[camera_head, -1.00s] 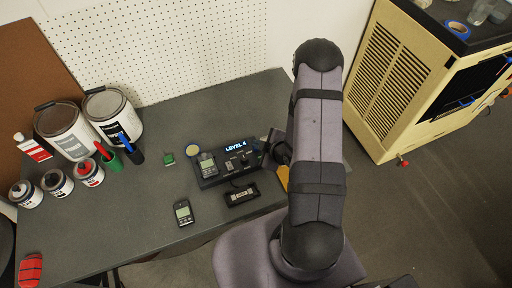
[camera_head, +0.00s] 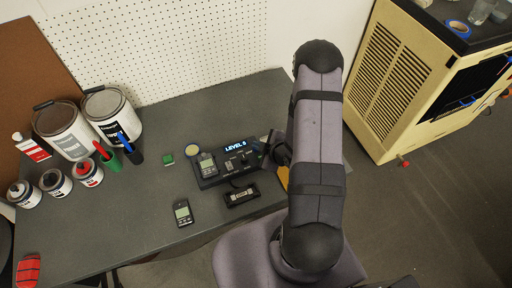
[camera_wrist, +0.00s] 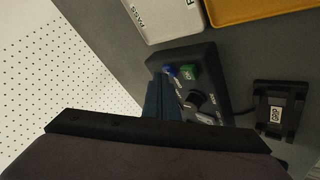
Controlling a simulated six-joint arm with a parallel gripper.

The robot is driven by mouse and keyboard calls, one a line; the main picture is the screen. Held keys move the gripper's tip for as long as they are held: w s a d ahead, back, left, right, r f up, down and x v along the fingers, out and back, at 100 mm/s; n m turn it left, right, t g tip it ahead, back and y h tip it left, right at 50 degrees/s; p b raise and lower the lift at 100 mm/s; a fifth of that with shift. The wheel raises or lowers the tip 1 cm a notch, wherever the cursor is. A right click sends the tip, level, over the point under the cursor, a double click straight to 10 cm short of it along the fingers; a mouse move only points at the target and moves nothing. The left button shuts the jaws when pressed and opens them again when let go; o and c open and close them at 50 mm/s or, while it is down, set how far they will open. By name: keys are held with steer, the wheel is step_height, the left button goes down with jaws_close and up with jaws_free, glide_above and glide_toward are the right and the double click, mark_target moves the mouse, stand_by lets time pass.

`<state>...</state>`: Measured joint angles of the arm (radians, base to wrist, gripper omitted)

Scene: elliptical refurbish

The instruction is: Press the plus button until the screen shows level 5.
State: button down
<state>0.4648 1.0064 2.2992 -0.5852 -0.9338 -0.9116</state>
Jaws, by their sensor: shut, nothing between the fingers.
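The black control box (camera_head: 205,183) sits on the dark workbench. Its lit screen (camera_head: 235,145) appears to read LEVEL 5, though the digit is small. A handheld meter (camera_head: 208,165) rests on the box's left part. In the wrist view the box (camera_wrist: 208,58) shows a black knob (camera_wrist: 195,98), a blue button (camera_wrist: 171,70) and a green button (camera_wrist: 188,72). My gripper (camera_wrist: 160,80) is shut and empty, its fingertips over the box's edge near the blue button. In the head view my gripper (camera_head: 264,149) is at the box's right end. I cannot make out the plus button or any contact.
A black holder marked GRIP (camera_wrist: 276,112) lies beside the box, with a cable nearby. A pale tray marked PASS (camera_wrist: 160,18) and a yellow tray (camera_wrist: 255,8) are close. Another meter (camera_head: 183,213), paint cans (camera_head: 64,133) and markers (camera_head: 130,148) stand farther left.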

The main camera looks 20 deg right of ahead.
steer(key=shift+r, duration=0.1)
steer(key=shift+r+p, duration=0.65)
steer(key=shift+r, duration=0.1)
steer(key=shift+r, duration=0.1)
steer(key=shift+r+p, duration=1.95)
steer(key=shift+r, duration=0.5)
